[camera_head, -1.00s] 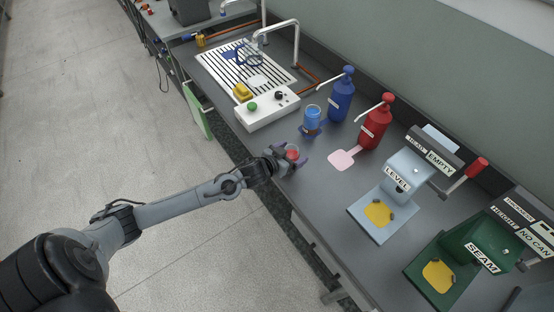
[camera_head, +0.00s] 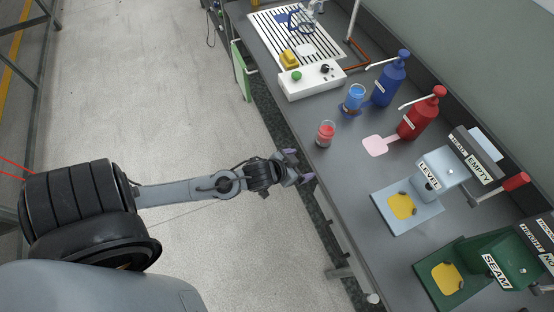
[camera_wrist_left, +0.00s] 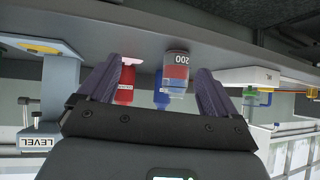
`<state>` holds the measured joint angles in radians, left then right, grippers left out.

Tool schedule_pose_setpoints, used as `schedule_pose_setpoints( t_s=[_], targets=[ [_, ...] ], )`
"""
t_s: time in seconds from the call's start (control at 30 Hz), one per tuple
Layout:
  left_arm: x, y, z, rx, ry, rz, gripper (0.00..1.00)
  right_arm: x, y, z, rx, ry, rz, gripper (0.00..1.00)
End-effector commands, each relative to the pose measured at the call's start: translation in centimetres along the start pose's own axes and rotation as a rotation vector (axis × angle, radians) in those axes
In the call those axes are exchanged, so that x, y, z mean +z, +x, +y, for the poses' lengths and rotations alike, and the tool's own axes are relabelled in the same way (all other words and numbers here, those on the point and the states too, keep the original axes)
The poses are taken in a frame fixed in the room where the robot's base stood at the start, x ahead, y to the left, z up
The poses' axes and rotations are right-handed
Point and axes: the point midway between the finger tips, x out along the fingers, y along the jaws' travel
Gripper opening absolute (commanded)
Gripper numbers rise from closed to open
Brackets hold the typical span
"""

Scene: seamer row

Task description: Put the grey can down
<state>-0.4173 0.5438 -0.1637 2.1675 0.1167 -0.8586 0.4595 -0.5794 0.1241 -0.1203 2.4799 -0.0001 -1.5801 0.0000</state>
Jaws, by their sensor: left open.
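A small clear-grey can (camera_head: 326,134) with red inside stands upright on the grey bench near its front edge. It also shows in the left wrist view (camera_wrist_left: 175,70), upside down in the picture, with "200" on it. My left gripper (camera_head: 302,166) is open and empty, just off the bench's front edge, apart from the can. In the left wrist view its two dark fingers (camera_wrist_left: 158,68) are spread, and the can is seen beyond them. My right gripper is in neither view.
A similar can with blue inside (camera_head: 356,94) stands behind, near the blue pump bottle (camera_head: 388,80) and red pump bottle (camera_head: 420,115). The LEVEL station (camera_head: 408,205) and green SEAM station (camera_head: 455,275) are at right. A white control box (camera_head: 312,82) is at the back.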

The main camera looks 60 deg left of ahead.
Motion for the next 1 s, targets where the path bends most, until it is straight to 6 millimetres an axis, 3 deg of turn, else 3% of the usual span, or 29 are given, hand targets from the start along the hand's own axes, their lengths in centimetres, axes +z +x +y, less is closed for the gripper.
schedule_pose_setpoints(
  t_s=[0.03, 0.2, 0.4, 0.53, 1.0],
  targets=[
    [1.5, -1.5, 1.7, 0.008, 0.001, -0.078, 0.92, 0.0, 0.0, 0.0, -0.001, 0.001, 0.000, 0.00],
    [5.5, -6.9, 5.4, 0.051, 0.072, -0.334, 0.92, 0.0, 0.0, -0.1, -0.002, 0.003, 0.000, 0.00],
    [7.7, -11.6, 7.3, 0.116, 0.138, -0.518, 0.92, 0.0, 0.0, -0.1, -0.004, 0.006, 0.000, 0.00],
    [8.2, -12.8, 7.7, 0.135, 0.157, -0.560, 0.92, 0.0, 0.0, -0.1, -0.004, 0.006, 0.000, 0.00],
    [7.4, -13.5, 7.6, 0.136, 0.159, -0.563, 0.92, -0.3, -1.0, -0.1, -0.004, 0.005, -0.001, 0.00]
  ],
)
